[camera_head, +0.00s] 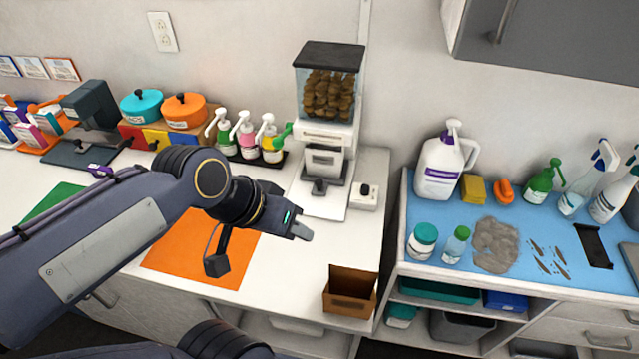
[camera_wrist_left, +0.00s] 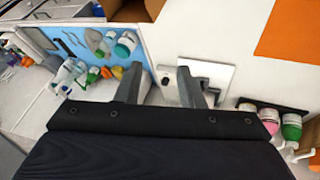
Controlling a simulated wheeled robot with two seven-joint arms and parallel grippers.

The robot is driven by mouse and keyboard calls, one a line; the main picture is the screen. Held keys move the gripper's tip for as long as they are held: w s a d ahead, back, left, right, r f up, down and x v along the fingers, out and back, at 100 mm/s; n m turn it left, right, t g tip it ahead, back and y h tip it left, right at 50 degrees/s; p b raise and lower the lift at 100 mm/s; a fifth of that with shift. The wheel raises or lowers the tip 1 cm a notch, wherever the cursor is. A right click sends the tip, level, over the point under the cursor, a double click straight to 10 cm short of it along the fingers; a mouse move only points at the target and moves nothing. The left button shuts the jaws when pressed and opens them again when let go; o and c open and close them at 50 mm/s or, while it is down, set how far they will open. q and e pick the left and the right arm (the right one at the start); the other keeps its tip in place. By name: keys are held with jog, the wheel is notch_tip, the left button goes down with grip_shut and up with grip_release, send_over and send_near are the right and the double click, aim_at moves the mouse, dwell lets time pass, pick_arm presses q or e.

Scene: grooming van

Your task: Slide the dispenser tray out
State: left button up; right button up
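The dispenser (camera_head: 326,125) stands against the wall, with a clear hopper of brown pieces, a dark lid and a white body. Its tray (camera_head: 320,203) is the white, flat part low at the front, with a dark handle-like piece on it. In the left wrist view, a white plate with a dark part (camera_wrist_left: 212,75) shows beside one finger; it looks like the dispenser's base. My left gripper (camera_head: 303,231) is in front of and below the tray, apart from it. Its fingers (camera_wrist_left: 160,72) are spread with nothing between them. My right gripper is not in view.
A small white box with a knob (camera_head: 364,196) stands right of the tray. Pump bottles (camera_head: 246,138) stand to its left. An open brown box (camera_head: 350,291) is at the counter's front edge, near an orange mat (camera_head: 180,256). A blue-topped counter (camera_head: 455,203) is at right.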

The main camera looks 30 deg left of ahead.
pick_arm(q)
jog(key=shift+o, duration=0.5)
jog(key=w+a+f+m+y+b, duration=0.1)
jog(key=w+a+f+b, duration=0.3)
jog(key=w+b, duration=0.3)
jog(key=shift+w+a+f, duration=0.15)
jog(key=shift+w+a, duration=0.1)
jog(key=shift+w, duration=0.9)
jog(key=m+g+y+b, duration=0.1)
jog(key=y+b, duration=0.1)
jog(key=b, duration=0.6)
send_near(319, 182)
jog(key=f, duration=0.1)
jog(key=b+x, duration=0.1)
jog(key=x, duration=0.6)
jog(key=shift+w+f, duration=0.2)
jog(key=shift+w, duration=0.1)
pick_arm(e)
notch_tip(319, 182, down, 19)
pick_arm(q)
grip_shut()
